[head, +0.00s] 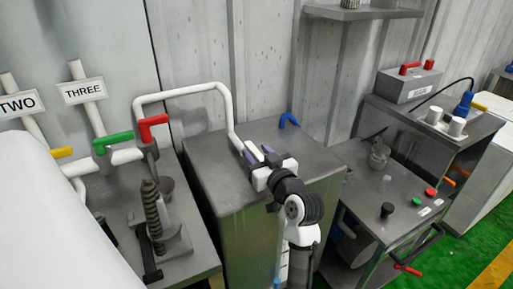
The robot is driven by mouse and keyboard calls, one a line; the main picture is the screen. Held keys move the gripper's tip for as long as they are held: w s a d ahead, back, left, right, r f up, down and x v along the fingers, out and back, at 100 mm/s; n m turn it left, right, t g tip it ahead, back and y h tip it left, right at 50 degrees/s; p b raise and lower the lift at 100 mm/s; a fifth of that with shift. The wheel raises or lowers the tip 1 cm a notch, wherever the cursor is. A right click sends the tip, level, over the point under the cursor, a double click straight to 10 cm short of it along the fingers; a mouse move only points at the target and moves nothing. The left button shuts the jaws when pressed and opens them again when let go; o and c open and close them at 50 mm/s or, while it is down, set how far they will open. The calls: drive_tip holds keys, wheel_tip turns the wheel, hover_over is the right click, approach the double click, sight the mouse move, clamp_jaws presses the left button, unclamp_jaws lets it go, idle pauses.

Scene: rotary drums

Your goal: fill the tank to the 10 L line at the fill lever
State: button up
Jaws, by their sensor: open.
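A grey metal tank (205,165) stands in the middle, and a white pipe (184,92) bends down to its top. A blue lever (290,120) sits at the back of the tank's top. Red (153,121), green (113,138) and yellow (62,152) handles sit on white pipes at the left. I cannot tell which one is the fill lever. My gripper (254,150) is open and empty above the tank top, near the pipe's end and left of the blue lever. My arm covers part of the tank front. I cannot see a 10 L line or the water level.
A spring-like part (152,208) stands on the left bench. A cart (385,185) with buttons stands at the right. A shelf (365,12) juts from the wall.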

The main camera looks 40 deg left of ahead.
drive_tip(key=shift+w+a, duration=0.2)
drive_tip(key=shift+a, duration=0.25)
clamp_jaws()
drive_tip(key=shift+f, duration=0.1)
